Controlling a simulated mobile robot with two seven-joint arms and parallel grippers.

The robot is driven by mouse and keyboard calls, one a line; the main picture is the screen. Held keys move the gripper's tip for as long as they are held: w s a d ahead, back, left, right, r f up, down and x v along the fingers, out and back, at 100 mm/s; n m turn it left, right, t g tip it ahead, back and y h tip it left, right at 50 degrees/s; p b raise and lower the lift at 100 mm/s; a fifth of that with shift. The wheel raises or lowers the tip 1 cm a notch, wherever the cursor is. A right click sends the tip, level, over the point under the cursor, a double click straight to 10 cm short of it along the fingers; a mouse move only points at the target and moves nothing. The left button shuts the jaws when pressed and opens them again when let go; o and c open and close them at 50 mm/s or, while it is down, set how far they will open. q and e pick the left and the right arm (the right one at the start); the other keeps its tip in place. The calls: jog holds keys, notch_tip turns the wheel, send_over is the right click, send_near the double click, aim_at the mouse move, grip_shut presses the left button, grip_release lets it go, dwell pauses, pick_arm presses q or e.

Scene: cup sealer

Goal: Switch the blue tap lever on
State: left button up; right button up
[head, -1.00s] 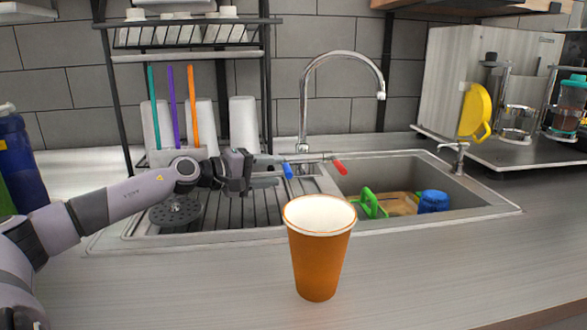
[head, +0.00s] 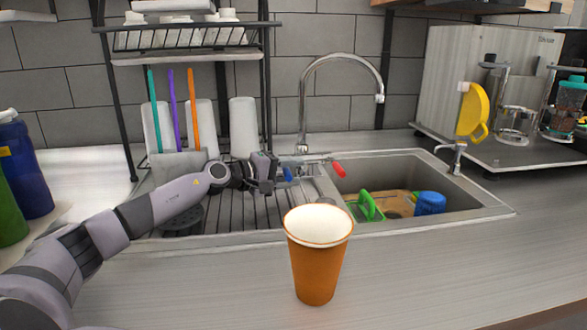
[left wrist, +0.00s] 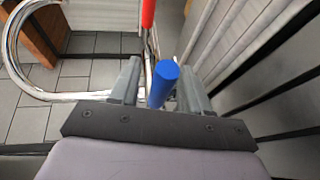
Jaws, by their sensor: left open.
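The blue tap lever (head: 288,174) is at the left of the tap base, behind the sink's front edge, partly hidden by my left gripper in the head view. My left gripper (head: 290,174) is open at the lever. In the left wrist view the blue lever (left wrist: 163,84) stands between the two open fingers (left wrist: 158,82); I cannot tell whether they touch it. The red lever (head: 338,169) points right from the tap base. The chrome tap spout (head: 341,58) arches over the sink. My right gripper is not in view.
An orange paper cup (head: 317,260) stands on the counter in front of the sink. The sink basin (head: 400,172) holds a green-handled item and a blue item (head: 430,203). A black rack (head: 268,90) rises behind my left arm. Bottles (head: 22,165) stand at far left.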

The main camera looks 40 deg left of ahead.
pick_arm(q)
jog(key=shift+w+d+f, duration=0.1)
jog(key=shift+w+d, duration=0.05)
jog(key=shift+w, duration=0.2)
grip_shut()
